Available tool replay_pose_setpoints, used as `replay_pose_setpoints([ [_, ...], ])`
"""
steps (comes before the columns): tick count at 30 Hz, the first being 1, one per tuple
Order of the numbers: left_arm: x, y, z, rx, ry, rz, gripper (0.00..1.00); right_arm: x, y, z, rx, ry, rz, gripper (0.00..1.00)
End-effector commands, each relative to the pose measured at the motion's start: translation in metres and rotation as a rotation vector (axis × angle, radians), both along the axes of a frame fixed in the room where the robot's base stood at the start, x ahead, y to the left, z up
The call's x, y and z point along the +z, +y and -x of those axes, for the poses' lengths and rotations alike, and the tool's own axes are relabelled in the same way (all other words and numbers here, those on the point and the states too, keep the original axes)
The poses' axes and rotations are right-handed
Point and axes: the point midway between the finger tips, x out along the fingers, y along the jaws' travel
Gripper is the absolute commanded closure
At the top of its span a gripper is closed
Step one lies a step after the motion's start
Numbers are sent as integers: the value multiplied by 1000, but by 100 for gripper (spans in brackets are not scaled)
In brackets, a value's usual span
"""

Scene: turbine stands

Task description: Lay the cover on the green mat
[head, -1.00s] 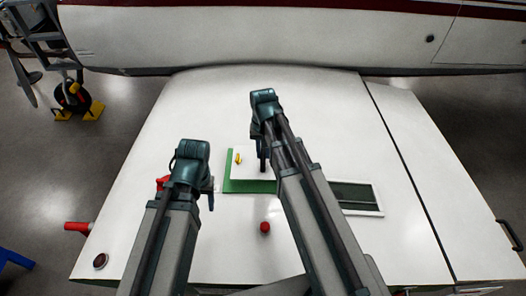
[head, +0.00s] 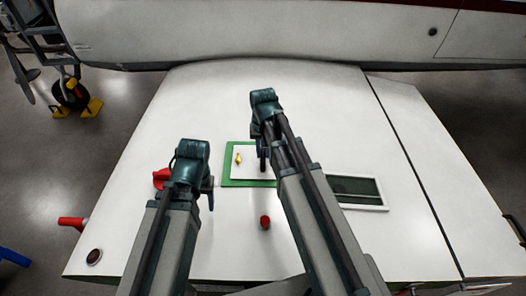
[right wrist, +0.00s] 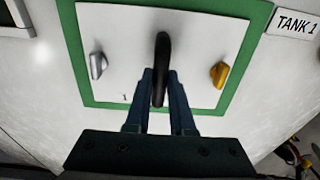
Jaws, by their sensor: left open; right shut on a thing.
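The cover (head: 245,171) is a white square plate with a black handle, a yellow latch and a silver latch. It is over the green mat (head: 226,178), whose green border shows around it. In the right wrist view the cover (right wrist: 124,39) lies inside the green mat (right wrist: 244,62). I cannot tell whether it touches the mat. My right gripper (head: 262,166) is shut on the cover's handle, also seen in the right wrist view (right wrist: 160,88). My left gripper (head: 209,197) is open and empty, left of the mat.
A dark rectangular opening with a white frame (head: 386,207) is right of the mat. A red knob (head: 265,222) stands in front. A red object (head: 161,179) is behind my left gripper; a red-handled tool (head: 72,223) is at the left edge. A "TANK 1" label (right wrist: 294,22) is beside the mat.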

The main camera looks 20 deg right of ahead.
Motion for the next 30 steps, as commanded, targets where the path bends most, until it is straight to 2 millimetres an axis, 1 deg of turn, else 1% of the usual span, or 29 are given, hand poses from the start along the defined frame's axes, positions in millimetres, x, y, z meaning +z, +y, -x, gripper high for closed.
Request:
replay_pose_setpoints([
  [5, -5, 0, 0, 0, 0, 0, 43, -5, 0, 0, 0, 0, 0, 100],
  [6, -3, 0, 0, 0, 0, 0, 43, -3, 0, 0, 0, 0, 0, 71],
  [8, -3, 0, 0, 0, 0, 0, 43, -3, 0, 0, 0, 0, 0, 60],
  [9, -3, 0, 0, 0, 0, 0, 43, -3, 0, 0, 0, 0, 0, 53],
  [11, -3, 0, 0, 0, 0, 0, 43, -3, 0, 0, 0, 0, 0, 43],
  [17, -3, 0, 0, 0, 0, 0, 43, -3, 0, 0, 0, 0, 0, 43],
  [19, -3, 0, 0, 0, 0, 0, 43, -3, 0, 0, 0, 0, 0, 33],
  [26, -3, 0, 0, 0, 0, 0, 43, -3, 0, 0, 0, 0, 0, 33],
  [30, 1, 0, 0, 0, 0, 0, 43, 1, 0, 0, 0, 0, 0, 33],
])
